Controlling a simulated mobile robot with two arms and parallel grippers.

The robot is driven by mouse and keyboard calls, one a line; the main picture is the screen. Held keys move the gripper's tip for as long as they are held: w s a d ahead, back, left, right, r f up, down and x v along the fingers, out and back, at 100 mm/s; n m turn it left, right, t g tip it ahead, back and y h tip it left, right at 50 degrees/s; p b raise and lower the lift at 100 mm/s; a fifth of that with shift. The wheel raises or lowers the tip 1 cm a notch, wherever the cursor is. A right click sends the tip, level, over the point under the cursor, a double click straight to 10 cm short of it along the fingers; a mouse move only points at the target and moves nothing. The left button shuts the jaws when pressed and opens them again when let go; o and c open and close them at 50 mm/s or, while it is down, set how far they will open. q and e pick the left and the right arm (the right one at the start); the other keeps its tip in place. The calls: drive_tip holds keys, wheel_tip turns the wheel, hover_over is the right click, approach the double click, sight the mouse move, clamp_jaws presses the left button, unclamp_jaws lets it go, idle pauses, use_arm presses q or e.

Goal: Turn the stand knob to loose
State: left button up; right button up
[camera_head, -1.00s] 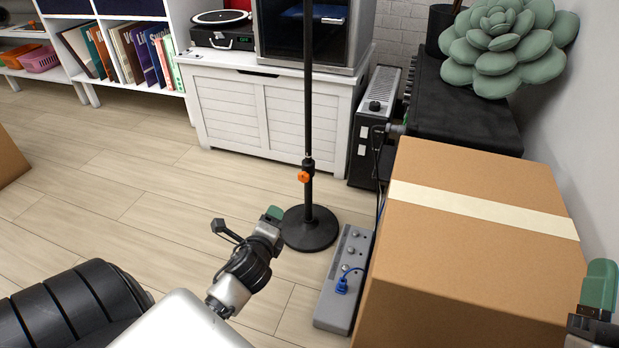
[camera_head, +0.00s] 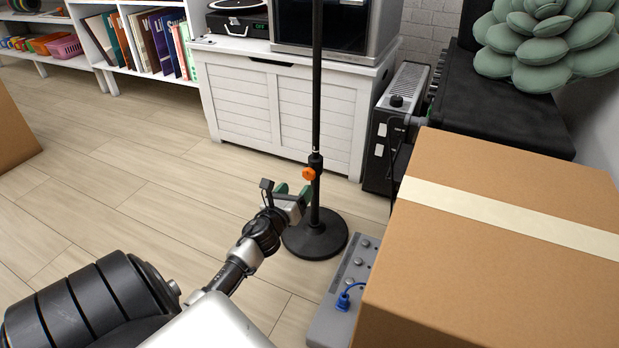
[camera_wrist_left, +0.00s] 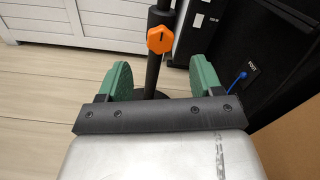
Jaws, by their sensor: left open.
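The stand is a thin black pole (camera_head: 316,110) on a round black base (camera_head: 315,236), standing on the floor. Its orange knob (camera_head: 309,174) sits low on the pole, on a black collar. In the left wrist view the knob (camera_wrist_left: 160,40) shows a dark mark on its face and lies ahead of the fingers, beyond their tips. My left gripper (camera_head: 294,190) is open and empty, with green fingers just below and left of the knob, apart from it. In the left wrist view the gripper (camera_wrist_left: 163,78) has its fingers either side of the pole's line. My right gripper does not show.
A large cardboard box (camera_head: 500,250) stands at the right. A white cabinet (camera_head: 280,115) stands behind. The floor left of the stand is clear.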

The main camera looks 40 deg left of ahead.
sight(307, 175)
use_arm(q)
drive_tip(key=b+x, duration=0.3)
drive_tip(key=x, duration=0.5)
drive_tip(key=shift+w+f, duration=0.1)
drive_tip(key=c, duration=0.9)
